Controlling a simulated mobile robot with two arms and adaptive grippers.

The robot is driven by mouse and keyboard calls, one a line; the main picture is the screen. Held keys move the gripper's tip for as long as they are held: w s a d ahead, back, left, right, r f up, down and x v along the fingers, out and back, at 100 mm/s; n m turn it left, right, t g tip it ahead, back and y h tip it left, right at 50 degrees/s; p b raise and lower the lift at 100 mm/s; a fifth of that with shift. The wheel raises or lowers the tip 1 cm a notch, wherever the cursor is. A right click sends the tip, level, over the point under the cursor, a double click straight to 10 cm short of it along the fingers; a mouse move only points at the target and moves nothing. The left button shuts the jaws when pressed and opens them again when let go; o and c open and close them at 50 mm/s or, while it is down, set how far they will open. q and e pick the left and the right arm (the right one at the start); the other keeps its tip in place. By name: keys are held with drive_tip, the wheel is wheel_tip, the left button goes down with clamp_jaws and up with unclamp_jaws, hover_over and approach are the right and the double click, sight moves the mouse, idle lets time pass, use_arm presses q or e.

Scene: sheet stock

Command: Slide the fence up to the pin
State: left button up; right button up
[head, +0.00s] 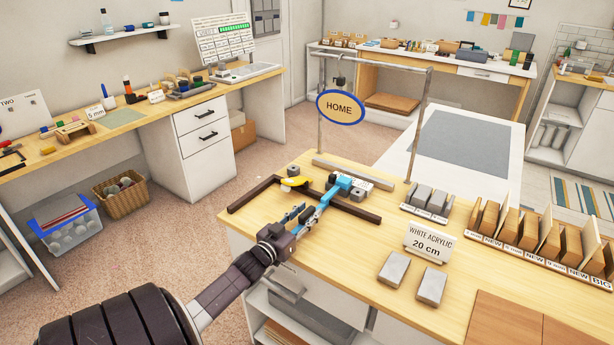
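My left gripper (318,204) reaches in from the lower left over the near left part of the wooden table. Its blue-and-grey fingers point at a bright blue piece (342,184) near a small grey block with a row of dark dots (353,181). The fingers and the blue piece overlap, so I cannot tell whether they touch or grip. Dark brown bars (254,194) lie at an angle around this spot, one running right (358,211). A yellow piece (294,184) lies by the bars. I cannot clearly identify the fence or the pin. My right gripper is not in view.

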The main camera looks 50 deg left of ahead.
use_arm(q)
drive_tip(key=shift+s+d+f, duration=0.1)
drive_tip(key=shift+s, duration=0.15)
drive_tip(key=v, duration=1.1)
drive_tip(key=shift+s, duration=0.25)
